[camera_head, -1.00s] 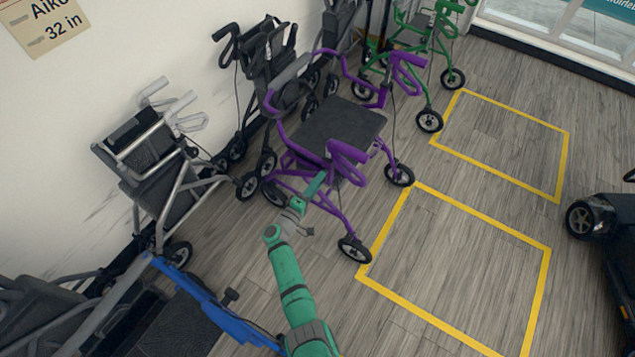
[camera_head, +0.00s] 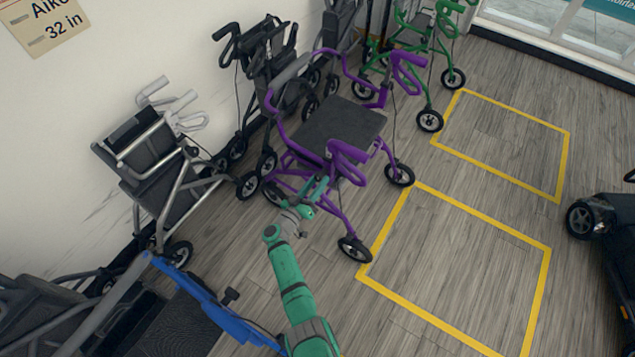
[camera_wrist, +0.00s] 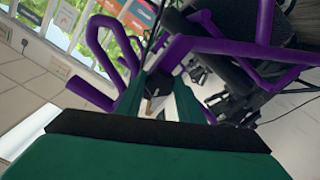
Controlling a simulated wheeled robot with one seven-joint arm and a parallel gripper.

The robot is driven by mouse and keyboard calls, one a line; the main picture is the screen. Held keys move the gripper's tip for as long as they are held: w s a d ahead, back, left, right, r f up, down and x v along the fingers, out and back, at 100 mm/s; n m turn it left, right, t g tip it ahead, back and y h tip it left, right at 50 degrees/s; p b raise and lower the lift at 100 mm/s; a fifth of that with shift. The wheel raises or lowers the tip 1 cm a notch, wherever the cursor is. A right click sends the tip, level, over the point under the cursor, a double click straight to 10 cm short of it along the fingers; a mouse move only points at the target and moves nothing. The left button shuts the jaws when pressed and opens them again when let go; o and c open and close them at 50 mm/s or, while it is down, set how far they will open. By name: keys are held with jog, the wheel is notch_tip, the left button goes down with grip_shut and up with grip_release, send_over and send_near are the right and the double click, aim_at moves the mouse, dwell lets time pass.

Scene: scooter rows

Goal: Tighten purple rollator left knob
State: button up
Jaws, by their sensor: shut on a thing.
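The purple rollator (camera_head: 337,205) stands upright against the row by the wall, with a dark seat and purple loop handles. My gripper (camera_head: 318,190) is at its near side, just below the near purple handle. In the wrist view the two green fingers (camera_wrist: 168,98) reach forward among the purple tubes, with a small dark part (camera_wrist: 152,92) between them. The gripper is shut on this part, which appears to be the knob, but its shape is mostly hidden by the fingers. A purple handle loop (camera_wrist: 105,50) shows left of the fingers.
A grey walker (camera_head: 165,165) and a blue-framed one (camera_head: 205,300) stand left of my arm. A black rollator (camera_head: 262,75) and a green one (camera_head: 420,40) stand farther back. Yellow floor outlines (camera_head: 405,225) mark free floor at right; a dark scooter (camera_head: 605,220) is at the right edge.

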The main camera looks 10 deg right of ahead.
jog(key=shift+a+f+m, duration=0.1)
jog(key=shift+m, duration=0.9)
jog(key=o, duration=1.1)
jog(key=shift+c, duration=0.2)
jog(key=v, duration=1)
jog(key=shift+s+a, duration=0.25)
